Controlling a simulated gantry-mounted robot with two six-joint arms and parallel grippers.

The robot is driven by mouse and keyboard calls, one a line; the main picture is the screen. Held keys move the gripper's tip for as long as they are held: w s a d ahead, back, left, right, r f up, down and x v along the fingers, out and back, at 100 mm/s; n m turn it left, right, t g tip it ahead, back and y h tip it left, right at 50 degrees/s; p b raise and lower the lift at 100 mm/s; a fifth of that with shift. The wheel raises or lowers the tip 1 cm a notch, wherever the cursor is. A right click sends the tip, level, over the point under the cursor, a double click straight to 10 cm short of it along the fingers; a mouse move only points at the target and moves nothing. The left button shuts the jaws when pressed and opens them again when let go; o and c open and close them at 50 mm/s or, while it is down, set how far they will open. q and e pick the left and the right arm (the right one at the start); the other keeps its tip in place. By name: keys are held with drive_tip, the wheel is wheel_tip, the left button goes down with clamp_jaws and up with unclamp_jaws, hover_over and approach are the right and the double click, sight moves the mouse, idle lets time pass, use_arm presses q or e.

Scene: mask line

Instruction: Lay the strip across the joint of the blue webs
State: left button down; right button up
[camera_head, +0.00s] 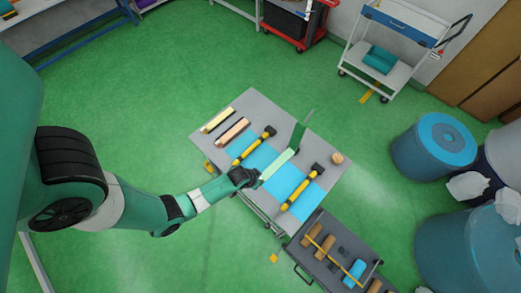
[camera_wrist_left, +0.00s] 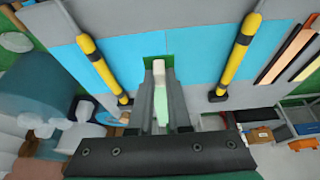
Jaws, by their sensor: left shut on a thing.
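My left gripper (camera_head: 258,174) is over the near part of the table and shut on a pale green strip (camera_head: 276,164). In the left wrist view the pale strip (camera_wrist_left: 161,100) lies between the two fingers, with a dark green patch (camera_wrist_left: 150,61) past its end. The blue webs lie flat on the table, one (camera_head: 240,150) beside a yellow-and-black bar (camera_head: 253,147), the other (camera_head: 287,178) beside a second bar (camera_head: 302,189). The strip appears above the blue area between the bars; I cannot tell whether it touches. My right gripper is not in view.
The grey table (camera_head: 246,103) also carries two long narrow pieces (camera_head: 232,132) at its left and a small round brown object (camera_head: 337,158) at its right. A dark green piece (camera_head: 298,135) stands past the strip. A dark cart (camera_head: 330,260) with rolls is at the front right.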

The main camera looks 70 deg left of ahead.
use_arm(q)
drive_tip(key=shift+w+a+f, duration=0.15)
drive_tip(key=shift+a+f, duration=0.05)
drive_tip(key=shift+s+a, duration=0.4)
drive_tip(key=shift+a, duration=0.1)
wheel_tip(320, 180, down, 6)
drive_tip(key=b, duration=0.6)
drive_tip(key=shift+f+b, duration=0.25)
drive_tip(key=shift+b, duration=0.15)
drive_tip(key=shift+f+b, duration=1.6)
drive_tip(key=shift+f, duration=0.3)
drive_tip(key=shift+f, duration=0.3)
drive_tip(key=c, duration=0.8)
unclamp_jaws()
drive_tip(key=shift+d+r, duration=0.1)
